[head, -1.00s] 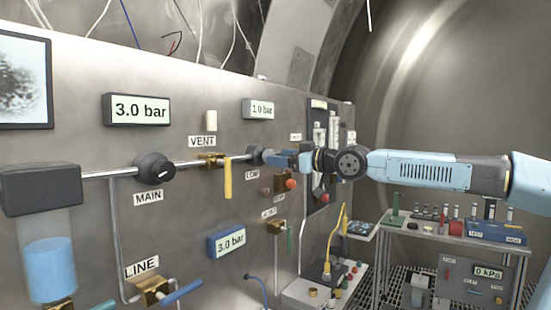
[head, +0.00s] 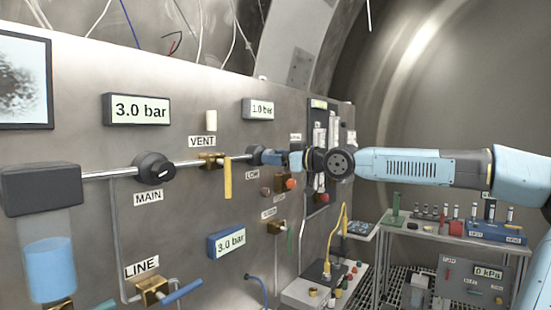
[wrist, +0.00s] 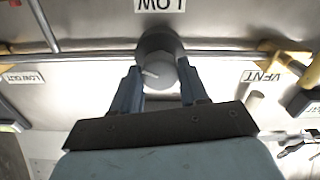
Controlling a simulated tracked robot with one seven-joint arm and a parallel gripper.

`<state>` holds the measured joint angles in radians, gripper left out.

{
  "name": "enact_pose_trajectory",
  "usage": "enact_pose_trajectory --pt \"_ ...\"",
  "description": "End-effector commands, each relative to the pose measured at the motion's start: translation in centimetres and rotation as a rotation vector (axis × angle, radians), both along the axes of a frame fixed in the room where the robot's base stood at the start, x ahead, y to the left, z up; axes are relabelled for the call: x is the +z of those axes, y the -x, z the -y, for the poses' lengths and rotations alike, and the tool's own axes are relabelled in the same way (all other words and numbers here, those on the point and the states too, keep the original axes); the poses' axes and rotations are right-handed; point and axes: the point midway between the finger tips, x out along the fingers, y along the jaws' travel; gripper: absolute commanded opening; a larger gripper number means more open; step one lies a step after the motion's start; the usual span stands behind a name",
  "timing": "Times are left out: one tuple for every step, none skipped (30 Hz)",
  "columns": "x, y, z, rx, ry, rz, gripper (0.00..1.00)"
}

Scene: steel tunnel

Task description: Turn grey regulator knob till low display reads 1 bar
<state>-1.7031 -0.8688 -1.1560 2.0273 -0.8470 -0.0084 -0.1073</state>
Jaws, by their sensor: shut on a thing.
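The grey regulator knob (wrist: 158,74) sits above the LOW label in the head view, at the end of the pipe from the VENT valve; the wrist view shows it upside down with a pale pointer line on its face. My gripper (wrist: 160,90) has one finger on each side of the knob and is shut on it. In the head view my gripper (head: 283,158) reaches the knob (head: 258,155) from the right and hides part of it. The low display (head: 258,109) above it reads 1.0 bar.
The MAIN knob (head: 154,168) and the yellow VENT handle (head: 228,178) are left of my gripper. A large display (head: 138,110) and a blue-framed display (head: 227,243) read 3.0 bar. An orange-red knob (head: 291,184) is close below my gripper.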

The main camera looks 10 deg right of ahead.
Motion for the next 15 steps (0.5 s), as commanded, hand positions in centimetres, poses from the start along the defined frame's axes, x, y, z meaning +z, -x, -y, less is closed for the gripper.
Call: enact_pose_trajectory --pt "0.01 -0.01 0.03 0.000 0.000 0.000 0.28" --pt "0.01 -0.01 0.03 0.000 0.000 0.000 0.25" --pt "0.01 -0.01 0.03 -0.001 0.000 0.000 0.21" --pt "0.01 -0.01 0.03 -0.001 0.000 0.000 0.19" --pt "0.01 -0.02 0.04 -0.001 0.000 0.000 0.16" --pt "0.01 -0.02 0.04 -0.001 0.000 0.000 0.13" --pt "0.01 -0.02 0.04 -0.001 -0.001 -0.001 0.13" --pt "0.02 -0.02 0.03 -0.001 -0.002 -0.002 0.13" --pt "0.02 -0.02 0.03 -0.001 -0.007 -0.006 0.13" --pt "0.02 -0.02 0.04 -0.001 -0.013 -0.011 0.13" --pt "0.02 -0.02 0.04 -0.001 -0.020 -0.018 0.13" --pt "0.02 -0.02 0.04 -0.001 -0.031 -0.028 0.13" --pt "0.02 -0.03 0.05 -0.001 -0.041 -0.038 0.13" --pt "0.02 -0.02 0.04 0.000 -0.049 -0.045 0.13" --pt "0.02 -0.03 0.05 0.000 -0.059 -0.054 0.13"
